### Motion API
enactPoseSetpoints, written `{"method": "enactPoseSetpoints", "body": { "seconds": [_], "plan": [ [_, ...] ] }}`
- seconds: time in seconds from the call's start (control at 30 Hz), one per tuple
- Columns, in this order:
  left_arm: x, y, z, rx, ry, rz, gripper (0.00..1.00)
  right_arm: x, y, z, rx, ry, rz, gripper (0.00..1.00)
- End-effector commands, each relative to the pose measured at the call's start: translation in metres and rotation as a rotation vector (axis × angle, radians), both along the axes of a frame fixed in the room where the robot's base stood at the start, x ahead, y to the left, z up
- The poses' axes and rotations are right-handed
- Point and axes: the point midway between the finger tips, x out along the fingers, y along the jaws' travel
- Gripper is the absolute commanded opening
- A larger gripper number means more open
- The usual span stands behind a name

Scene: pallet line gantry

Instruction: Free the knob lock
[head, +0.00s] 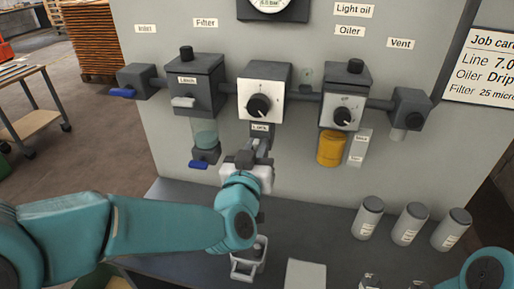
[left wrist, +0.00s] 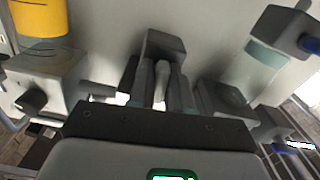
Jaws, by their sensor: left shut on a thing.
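The pressure regulator (head: 264,88) has a pale front with a round black knob (head: 259,106). Below it is a small tag (head: 260,127) that seems to read "Lock". A grey lock piece (head: 262,143) hangs under the tag, largely hidden by my gripper. My left gripper (head: 251,158) reaches up from below and is shut on this piece. In the left wrist view its fingers (left wrist: 166,88) close around a slim grey part (left wrist: 162,78) below a dark block (left wrist: 165,45). My right gripper is out of view; only a teal arm joint shows at the lower right.
The filter (head: 196,84) with its clear bowl is left of the regulator. The oiler (head: 344,95) with a yellow bowl (head: 331,149) is right. Several grey canisters (head: 409,223) stand on the bench (head: 330,215). A pale block (head: 305,275) and a metal frame (head: 248,262) lie near its front.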

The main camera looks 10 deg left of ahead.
Motion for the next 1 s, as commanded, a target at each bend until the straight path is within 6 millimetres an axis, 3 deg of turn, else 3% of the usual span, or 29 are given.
{"method": "enactPoseSetpoints", "body": {
  "seconds": [0.3,0.83,0.87,0.9,1.0],
  "plan": [
    [0.0002,0.0002,0.0012,0.107,-0.003,0.001,0.00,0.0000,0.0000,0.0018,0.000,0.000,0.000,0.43],
    [0.0002,0.0002,0.0012,0.127,-0.003,0.001,0.00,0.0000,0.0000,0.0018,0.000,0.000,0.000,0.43],
    [0.0002,0.0002,0.0013,0.127,-0.003,0.001,0.29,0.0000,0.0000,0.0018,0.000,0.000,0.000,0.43],
    [0.0002,0.0002,0.0012,0.127,-0.003,0.001,0.40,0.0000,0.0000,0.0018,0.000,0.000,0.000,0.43],
    [0.0002,0.0002,0.0009,0.126,-0.003,0.000,0.40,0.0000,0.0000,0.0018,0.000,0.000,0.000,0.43]
  ]
}}
